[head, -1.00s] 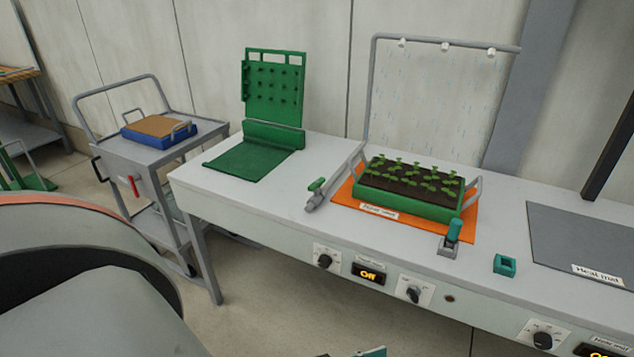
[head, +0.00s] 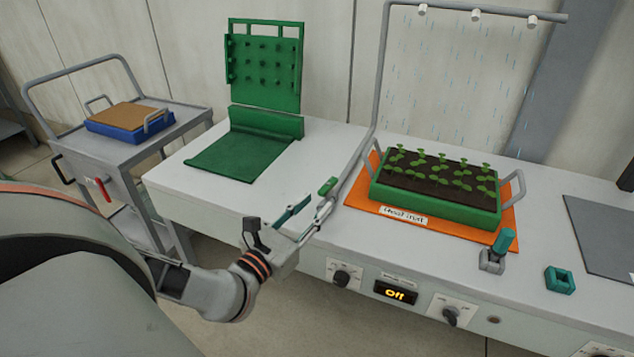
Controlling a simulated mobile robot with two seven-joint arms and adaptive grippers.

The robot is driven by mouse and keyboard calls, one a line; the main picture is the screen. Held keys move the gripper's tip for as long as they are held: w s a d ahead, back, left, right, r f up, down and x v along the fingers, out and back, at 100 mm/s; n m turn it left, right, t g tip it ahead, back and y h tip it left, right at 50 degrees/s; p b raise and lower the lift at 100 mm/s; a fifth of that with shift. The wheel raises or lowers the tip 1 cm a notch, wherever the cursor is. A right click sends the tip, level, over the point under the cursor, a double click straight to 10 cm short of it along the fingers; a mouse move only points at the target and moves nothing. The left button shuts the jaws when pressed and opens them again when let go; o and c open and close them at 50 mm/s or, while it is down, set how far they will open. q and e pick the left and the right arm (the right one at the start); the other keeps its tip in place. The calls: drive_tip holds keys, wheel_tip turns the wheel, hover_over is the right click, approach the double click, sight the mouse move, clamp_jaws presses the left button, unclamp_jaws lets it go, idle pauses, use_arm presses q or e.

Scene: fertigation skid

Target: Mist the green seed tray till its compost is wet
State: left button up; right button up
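The green seed tray (head: 436,207) stands on an orange mat (head: 362,196), under a grey pipe frame (head: 378,80) with three white nozzles (head: 476,15). Its compost (head: 425,178) is dark brown with several rows of seedlings. Pale blue streaks (head: 450,75) show below the nozzles, behind and above the tray. A green valve handle (head: 328,186) sits on the pipe's near end, left of the tray. My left gripper (head: 318,204) is open just in front of the handle, fingers spread; whether it touches the pipe is unclear. My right gripper is out of view.
A green press-like stand (head: 265,68) with a green mat (head: 240,155) is at the bench's left. A blue tray (head: 130,128) is on a trolley at left. A teal-topped switch (head: 503,242) and teal block (head: 560,280) are right of centre. A front display reads Off (head: 395,293).

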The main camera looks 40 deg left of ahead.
sight(321, 193)
use_arm(q)
drive_tip(key=shift+a+f+n, duration=0.25)
drive_tip(key=shift+a+n, duration=0.15)
drive_tip(key=shift+a, duration=0.3)
drive_tip(key=shift+w+a+y, duration=0.2)
drive_tip(key=shift+w+y, duration=0.05)
drive_tip(key=shift+y, duration=0.05)
drive_tip(key=w, duration=0.7)
drive_tip(key=shift+w+a, duration=0.15)
drive_tip(key=shift+a, duration=0.05)
clamp_jaws()
